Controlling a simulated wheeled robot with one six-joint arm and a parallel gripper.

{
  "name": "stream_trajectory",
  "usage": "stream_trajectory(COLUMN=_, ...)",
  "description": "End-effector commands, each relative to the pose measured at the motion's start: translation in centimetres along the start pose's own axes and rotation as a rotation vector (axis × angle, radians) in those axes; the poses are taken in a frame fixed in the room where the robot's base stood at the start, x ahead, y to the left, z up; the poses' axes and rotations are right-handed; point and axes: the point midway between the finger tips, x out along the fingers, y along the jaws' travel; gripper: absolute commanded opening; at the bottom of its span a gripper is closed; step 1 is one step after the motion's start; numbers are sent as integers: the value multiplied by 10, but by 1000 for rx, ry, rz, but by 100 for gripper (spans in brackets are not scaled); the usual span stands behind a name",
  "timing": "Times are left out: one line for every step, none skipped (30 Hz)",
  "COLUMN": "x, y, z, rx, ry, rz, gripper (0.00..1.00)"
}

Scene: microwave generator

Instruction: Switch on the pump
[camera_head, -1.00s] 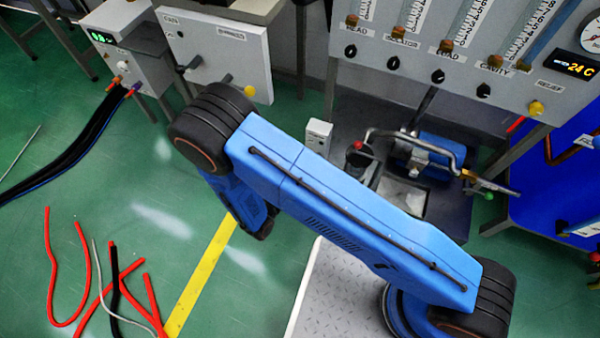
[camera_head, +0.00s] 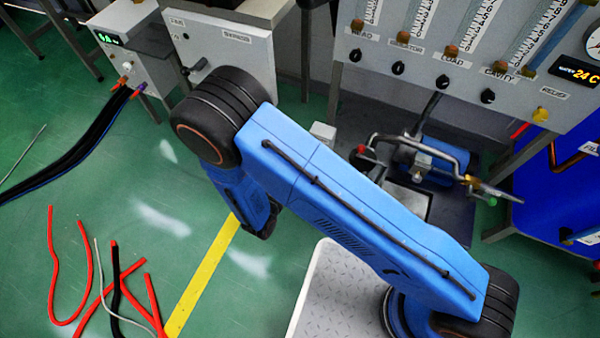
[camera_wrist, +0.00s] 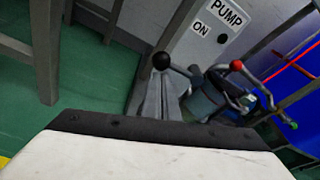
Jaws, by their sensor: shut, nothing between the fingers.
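The pump switch box (camera_wrist: 205,45) is pale grey and carries the labels PUMP and ON in the wrist view. In the head view it is a small pale box (camera_head: 322,131), partly covered by my arm. A black ball knob (camera_wrist: 162,60) shows at the left edge of the box. My gripper (camera_wrist: 160,82) is shut and empty, its grey fingers pointing toward the box just below the knob. I cannot tell whether the fingertips touch the knob. In the head view my gripper's fingers are not clear behind the arm.
The blue pump with its bent pipe (camera_head: 425,155) and red ball handle stands right of the box. A flowmeter panel (camera_head: 440,50) hangs above. A grey cabinet (camera_head: 225,50) stands at the upper left. Red hoses (camera_head: 90,270) lie on the green floor, which is otherwise mostly open.

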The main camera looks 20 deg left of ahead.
Motion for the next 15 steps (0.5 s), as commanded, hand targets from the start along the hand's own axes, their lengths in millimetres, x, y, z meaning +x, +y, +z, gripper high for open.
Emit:
stream_trajectory(x=-1, y=0, z=4, rx=43, ry=0, rz=12, gripper=0)
stream_trajectory(x=-1, y=-1, z=5, rx=70, ry=0, rz=18, gripper=0)
stream_trajectory(x=-2, y=-1, z=8, rx=107, ry=0, rz=26, gripper=0)
stream_trajectory(x=-2, y=-2, z=9, rx=134, ry=0, rz=33, gripper=0)
stream_trajectory(x=-3, y=-2, z=11, rx=160, ry=-1, rz=40, gripper=0)
stream_trajectory(x=-3, y=-3, z=13, rx=195, ry=-1, rz=48, gripper=0)
stream_trajectory(x=-3, y=-3, z=15, rx=221, ry=-1, rz=54, gripper=0)
stream_trajectory(x=-4, y=-4, z=16, rx=245, ry=-1, rz=60, gripper=0)
stream_trajectory(x=-4, y=-4, z=18, rx=276, ry=-1, rz=68, gripper=0)
stream_trajectory(x=-4, y=-5, z=19, rx=299, ry=-1, rz=73, gripper=0)
stream_trajectory(x=-5, y=-6, z=20, rx=321, ry=-1, rz=78, gripper=0)
stream_trajectory(x=-5, y=-7, z=22, rx=349, ry=-1, rz=85, gripper=0)
stream_trajectory(x=-6, y=-7, z=23, rx=370, ry=-1, rz=90, gripper=0)
stream_trajectory(x=-6, y=-8, z=24, rx=389, ry=-1, rz=95, gripper=0)
stream_trajectory(x=-6, y=-8, z=26, rx=412, ry=-1, rz=101, gripper=0)
